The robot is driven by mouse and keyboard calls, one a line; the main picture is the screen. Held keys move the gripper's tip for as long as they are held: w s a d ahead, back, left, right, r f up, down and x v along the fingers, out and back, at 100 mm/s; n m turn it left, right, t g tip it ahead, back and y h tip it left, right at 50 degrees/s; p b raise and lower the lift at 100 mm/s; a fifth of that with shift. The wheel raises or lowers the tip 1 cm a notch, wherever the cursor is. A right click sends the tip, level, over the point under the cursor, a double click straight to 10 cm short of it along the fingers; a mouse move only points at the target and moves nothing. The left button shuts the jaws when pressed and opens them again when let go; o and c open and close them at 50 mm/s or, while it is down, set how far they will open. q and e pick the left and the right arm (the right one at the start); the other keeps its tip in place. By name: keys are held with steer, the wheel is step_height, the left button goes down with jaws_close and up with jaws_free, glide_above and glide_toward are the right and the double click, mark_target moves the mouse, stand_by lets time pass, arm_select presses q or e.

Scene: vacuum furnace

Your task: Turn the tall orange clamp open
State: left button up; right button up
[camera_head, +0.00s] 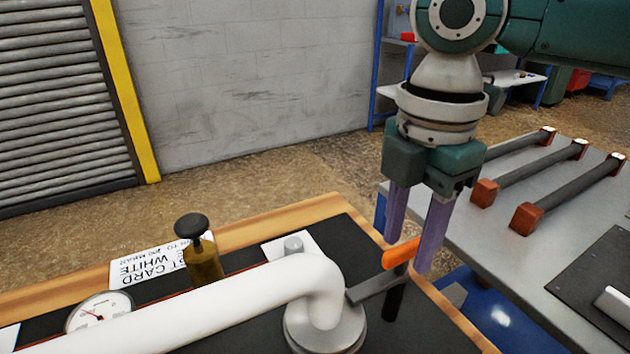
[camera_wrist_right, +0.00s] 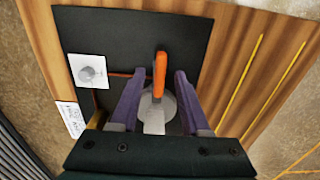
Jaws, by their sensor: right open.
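The tall orange clamp (camera_head: 400,253) has an orange grip on a dark arm, beside a dark post at the right edge of the black panel. In the right wrist view the orange grip (camera_wrist_right: 160,75) points away from me, over a round grey flange. My right gripper (camera_head: 410,248) points down with its two purple fingers apart, one on each side of the orange grip. In the wrist view a gap shows on both sides of the grip, so the jaws are open around it. My left gripper is not in view.
A thick white pipe (camera_head: 230,303) bends down into a round metal flange (camera_head: 325,330) left of the clamp. A dial gauge (camera_head: 98,311) and a brass valve with a black knob (camera_head: 203,262) stand farther left. A grey table (camera_head: 500,235) with several dark bars is at right.

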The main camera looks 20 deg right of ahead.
steer(key=shift+c, duration=0.3)
jaws_close()
stand_by(1.1)
